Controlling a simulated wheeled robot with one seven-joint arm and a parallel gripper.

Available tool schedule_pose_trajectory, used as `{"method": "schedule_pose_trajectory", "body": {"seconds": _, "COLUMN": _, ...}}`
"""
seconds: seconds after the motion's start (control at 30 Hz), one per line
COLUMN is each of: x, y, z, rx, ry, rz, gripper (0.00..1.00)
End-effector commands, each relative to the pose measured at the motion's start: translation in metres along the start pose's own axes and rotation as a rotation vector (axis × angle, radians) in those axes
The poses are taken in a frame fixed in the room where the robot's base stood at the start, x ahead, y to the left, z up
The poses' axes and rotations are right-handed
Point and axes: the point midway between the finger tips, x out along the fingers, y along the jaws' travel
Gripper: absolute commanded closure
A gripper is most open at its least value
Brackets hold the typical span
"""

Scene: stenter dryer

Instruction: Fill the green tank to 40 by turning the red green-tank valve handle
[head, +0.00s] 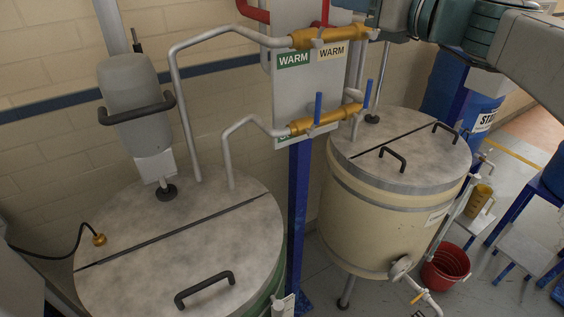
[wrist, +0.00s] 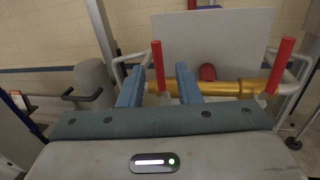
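The green tank (head: 262,302) stands at lower left in the head view, its grey lid (head: 165,250) closed and most of its green side out of frame. No level reading is legible. The upper brass valve pipe (head: 335,36) runs beside the green WARM sign (head: 293,59). In the wrist view two red handles rise from this pipe (wrist: 228,87): a left red handle (wrist: 158,66), on the green sign's side, and a right one (wrist: 281,65). My gripper (wrist: 159,74) is open, its blue fingers on either side of the left handle, with gaps showing. Contact is not visible.
A lower brass pipe (head: 312,124) carries two blue handles (head: 318,108). Grey pipes (head: 181,100) bend down toward the green tank. A cream tank (head: 365,225) stands at right, with a red bucket (head: 446,266) beside it. A grey motor (head: 134,95) stands on the green tank's lid.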

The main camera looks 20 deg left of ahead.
Motion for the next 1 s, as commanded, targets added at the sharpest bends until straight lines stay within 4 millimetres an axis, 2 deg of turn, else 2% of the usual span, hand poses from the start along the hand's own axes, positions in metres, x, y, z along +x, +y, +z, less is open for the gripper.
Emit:
{"method": "schedule_pose_trajectory", "body": {"seconds": 0.6, "x": -0.074, "y": 0.0, "z": 0.0, "rx": -0.002, "ry": 0.0, "rz": -0.002, "gripper": 0.7}}
{"method": "schedule_pose_trajectory", "body": {"seconds": 0.73, "x": -0.08, "y": 0.0, "z": 0.0, "rx": -0.001, "ry": 0.001, "rz": 0.0, "gripper": 0.7}}
{"method": "schedule_pose_trajectory", "body": {"seconds": 1.0, "x": -0.081, "y": 0.0, "z": 0.0, "rx": -0.001, "ry": 0.0, "rz": 0.0, "gripper": 0.7}}
